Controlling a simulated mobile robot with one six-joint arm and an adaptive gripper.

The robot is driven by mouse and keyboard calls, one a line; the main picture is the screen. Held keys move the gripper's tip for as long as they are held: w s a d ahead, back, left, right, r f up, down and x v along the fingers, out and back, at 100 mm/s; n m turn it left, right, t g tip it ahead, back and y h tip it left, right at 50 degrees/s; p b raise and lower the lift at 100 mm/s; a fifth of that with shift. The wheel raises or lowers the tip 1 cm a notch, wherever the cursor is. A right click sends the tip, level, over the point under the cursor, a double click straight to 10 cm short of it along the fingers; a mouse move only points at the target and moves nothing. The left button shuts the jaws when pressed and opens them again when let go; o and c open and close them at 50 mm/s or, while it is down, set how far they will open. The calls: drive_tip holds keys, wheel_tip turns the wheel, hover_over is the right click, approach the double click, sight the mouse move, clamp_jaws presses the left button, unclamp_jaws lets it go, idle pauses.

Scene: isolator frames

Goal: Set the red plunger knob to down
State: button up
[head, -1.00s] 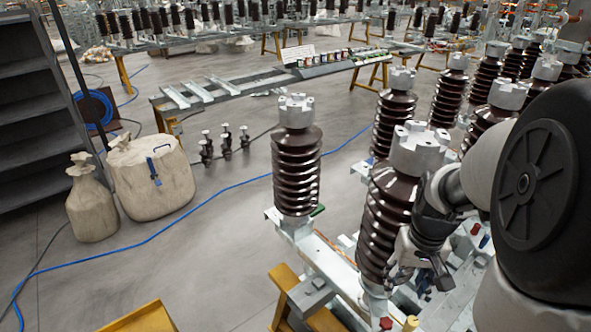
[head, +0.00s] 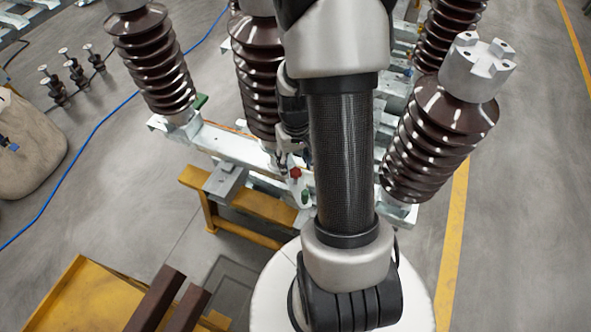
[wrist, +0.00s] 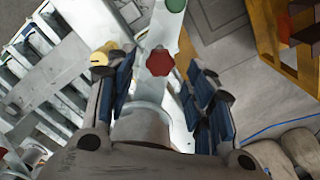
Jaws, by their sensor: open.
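The red plunger knob (wrist: 160,62) shows in the wrist view between and just beyond the fingertips of my gripper (wrist: 160,80). The fingers are spread apart, one on each side of the knob, with nothing held. I cannot tell whether either finger touches it. In the head view the red knob (head: 295,172) stands on the pale steel beam, just left of my forearm. My gripper there is mostly hidden behind my arm.
A green knob (wrist: 175,5) lies beyond the red one, and a yellow knob (wrist: 102,55) is close by the left finger. Tall brown ribbed insulators (head: 440,135) stand around the beam (head: 235,148). A yellow trestle (head: 262,204) supports it. Open floor lies at right.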

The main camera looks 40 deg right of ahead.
sight(296, 174)
drive_tip(key=shift+f, duration=1.35)
drive_tip(key=shift+c, duration=0.3)
clamp_jaws()
